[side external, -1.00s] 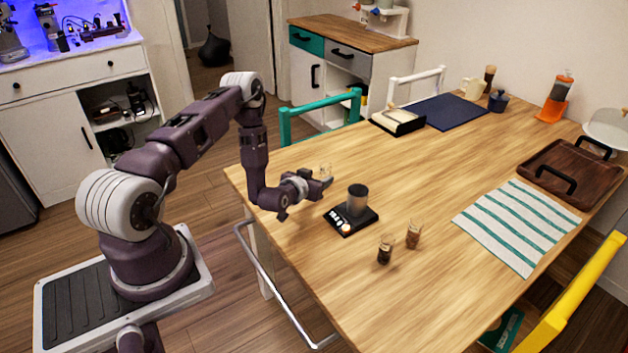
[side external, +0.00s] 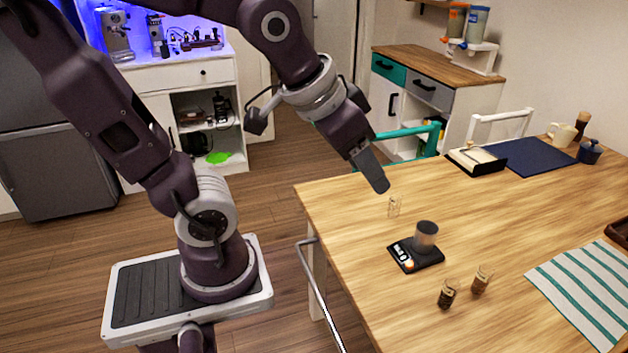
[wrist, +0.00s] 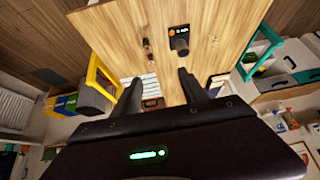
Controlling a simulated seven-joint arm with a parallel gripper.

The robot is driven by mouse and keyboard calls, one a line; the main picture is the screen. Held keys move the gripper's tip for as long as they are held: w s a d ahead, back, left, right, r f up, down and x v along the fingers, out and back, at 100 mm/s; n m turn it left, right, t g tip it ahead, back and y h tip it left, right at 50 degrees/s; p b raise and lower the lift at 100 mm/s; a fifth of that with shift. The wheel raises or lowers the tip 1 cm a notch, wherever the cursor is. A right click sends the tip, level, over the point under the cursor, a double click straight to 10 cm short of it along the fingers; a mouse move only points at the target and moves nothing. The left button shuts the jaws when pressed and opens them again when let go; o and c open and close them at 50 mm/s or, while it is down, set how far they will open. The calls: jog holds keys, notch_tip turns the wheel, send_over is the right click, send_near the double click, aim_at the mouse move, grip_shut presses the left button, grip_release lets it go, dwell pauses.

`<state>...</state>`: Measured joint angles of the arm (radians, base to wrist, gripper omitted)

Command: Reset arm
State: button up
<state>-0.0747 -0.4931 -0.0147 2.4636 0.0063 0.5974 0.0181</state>
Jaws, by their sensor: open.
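My gripper (side external: 376,178) is raised above the near-left edge of the table, pointing down at a slant. In the wrist view its two fingers (wrist: 159,78) are spread apart with nothing between them. My arm is folded up high. Below and right of the gripper, a small clear glass (side external: 394,207) stands on the wooden table (side external: 345,200), apart from the fingers. A black scale (side external: 404,258) bears a dark grey cup (side external: 425,236); the cup also shows in the wrist view (wrist: 181,46).
Two small glasses with brown contents, one darker (side external: 447,294) and one lighter (side external: 481,280), stand in front of the scale. A striped cloth (side external: 590,285) lies at right. A teal chair (side external: 410,135) and a black knock box (side external: 476,158) are behind.

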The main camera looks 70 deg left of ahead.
jog(key=s+d+g, duration=0.1)
jog(key=s, duration=0.7)
jog(key=shift+s+d+h, duration=0.2)
jog(key=shift+d+h, duration=0.05)
jog(key=shift+h, duration=0.05)
